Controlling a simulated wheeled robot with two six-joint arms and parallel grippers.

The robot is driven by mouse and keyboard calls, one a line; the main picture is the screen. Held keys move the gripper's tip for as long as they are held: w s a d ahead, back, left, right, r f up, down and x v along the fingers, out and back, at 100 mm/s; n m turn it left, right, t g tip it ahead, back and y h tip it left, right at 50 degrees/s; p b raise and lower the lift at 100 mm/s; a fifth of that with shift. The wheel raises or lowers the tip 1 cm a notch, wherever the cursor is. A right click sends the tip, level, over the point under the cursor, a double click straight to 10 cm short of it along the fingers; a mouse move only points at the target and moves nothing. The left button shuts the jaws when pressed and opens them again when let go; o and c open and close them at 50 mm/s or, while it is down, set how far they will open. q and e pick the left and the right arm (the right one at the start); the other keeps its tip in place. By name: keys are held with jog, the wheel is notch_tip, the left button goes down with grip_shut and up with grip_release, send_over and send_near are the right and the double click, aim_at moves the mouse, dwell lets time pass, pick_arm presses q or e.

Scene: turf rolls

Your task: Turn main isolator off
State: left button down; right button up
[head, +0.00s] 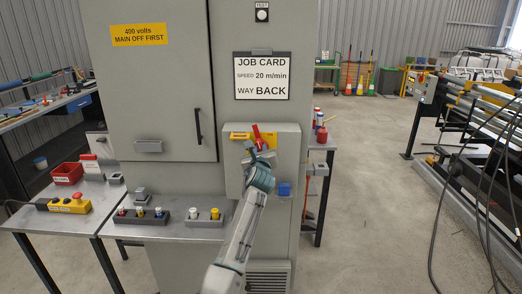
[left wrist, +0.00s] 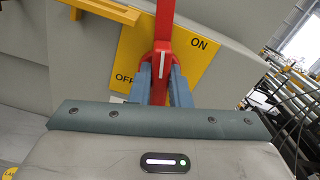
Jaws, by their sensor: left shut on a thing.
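The main isolator has a red handle (head: 257,133) on a yellow plate (head: 268,138), on a grey box at the cabinet front. In the left wrist view the red handle (left wrist: 163,25) runs between the ON label (left wrist: 197,43) at upper right and the OFF label (left wrist: 124,78) at lower left. My left gripper (head: 257,152) is shut on the handle, its blue-grey fingers (left wrist: 165,82) on either side of it. The fingers hide part of the handle and plate. My right gripper is not in view.
A bench (head: 180,232) with small coloured parts in grey holders stands at left. A yellow control box (head: 71,204) lies farther left.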

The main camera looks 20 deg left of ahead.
pick_arm(q)
jog(key=n, duration=0.3)
jog(key=shift+a, duration=0.1)
jog(key=shift+s+a+f+n+b, duration=0.15)
jog(key=shift+n+b, duration=0.55)
jog(key=shift+n, duration=1.25)
jog(key=shift+w+d+f+n+b, duration=0.15)
jog(key=shift+n+b, duration=0.6)
jog(key=shift+n, duration=1.15)
jog(key=shift+s+a+f+n+b, duration=0.15)
jog(key=shift+n+b, duration=0.55)
jog(key=shift+n, duration=1.25)
jog(key=c, duration=1.4)
grip_release()
jog(key=shift+o, duration=0.2)
